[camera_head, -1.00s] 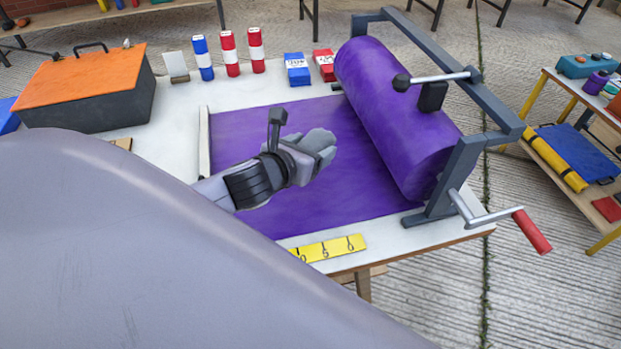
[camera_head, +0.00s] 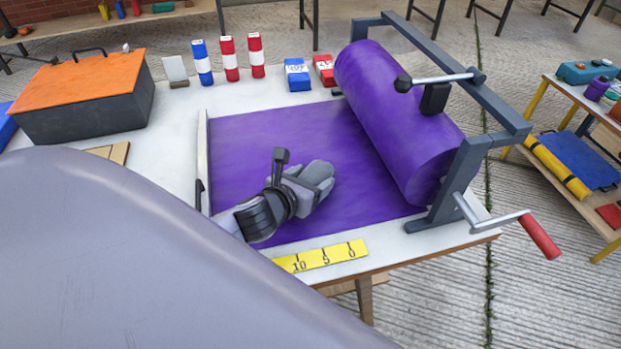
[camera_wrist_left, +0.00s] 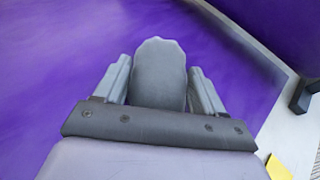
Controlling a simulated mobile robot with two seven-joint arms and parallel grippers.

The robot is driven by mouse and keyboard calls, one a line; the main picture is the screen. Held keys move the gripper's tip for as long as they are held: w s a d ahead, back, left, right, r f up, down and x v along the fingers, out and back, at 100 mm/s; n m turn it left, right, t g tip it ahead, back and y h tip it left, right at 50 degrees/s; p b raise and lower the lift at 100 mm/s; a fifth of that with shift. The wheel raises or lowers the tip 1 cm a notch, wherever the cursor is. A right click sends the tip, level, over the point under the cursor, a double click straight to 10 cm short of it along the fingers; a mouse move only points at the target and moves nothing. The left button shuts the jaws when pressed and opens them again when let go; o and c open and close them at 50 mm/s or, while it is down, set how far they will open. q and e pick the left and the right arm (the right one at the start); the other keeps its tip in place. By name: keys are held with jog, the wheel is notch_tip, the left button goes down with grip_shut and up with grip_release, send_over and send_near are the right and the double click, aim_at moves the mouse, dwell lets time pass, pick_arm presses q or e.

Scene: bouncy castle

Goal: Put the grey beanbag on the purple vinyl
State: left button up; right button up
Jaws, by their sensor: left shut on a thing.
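The purple vinyl (camera_head: 270,145) lies flat on the white table, unrolled from a large purple roll (camera_head: 400,115); it also fills most of the left wrist view (camera_wrist_left: 50,80). My left gripper (camera_head: 312,182) is over the vinyl's middle right part. In the left wrist view its two fingers are shut on the grey beanbag (camera_wrist_left: 160,72), which sticks out past the fingertips. The beanbag also shows at the gripper's end in the head view (camera_head: 318,172). I cannot tell whether it touches the vinyl. My right gripper is not in view.
The roll sits in a grey frame with a red-handled crank (camera_head: 538,236). A yellow measuring strip (camera_head: 322,256) lies at the table's front edge. An orange-lidded box (camera_head: 85,95) and several striped cylinders (camera_head: 230,58) stand behind. The vinyl around the gripper is clear.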

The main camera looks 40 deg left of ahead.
pick_arm(q)
jog(key=o, duration=1.6)
jog(key=shift+f, duration=0.1)
jog(key=shift+c, duration=0.2)
jog(key=shift+r, duration=0.2)
jog(key=shift+s+r, duration=0.1)
jog(key=shift+s, duration=0.1)
jog(key=p+v, duration=0.1)
jog(key=v, duration=1)
jog(key=shift+s+r, duration=0.1)
jog(key=shift+s, duration=0.2)
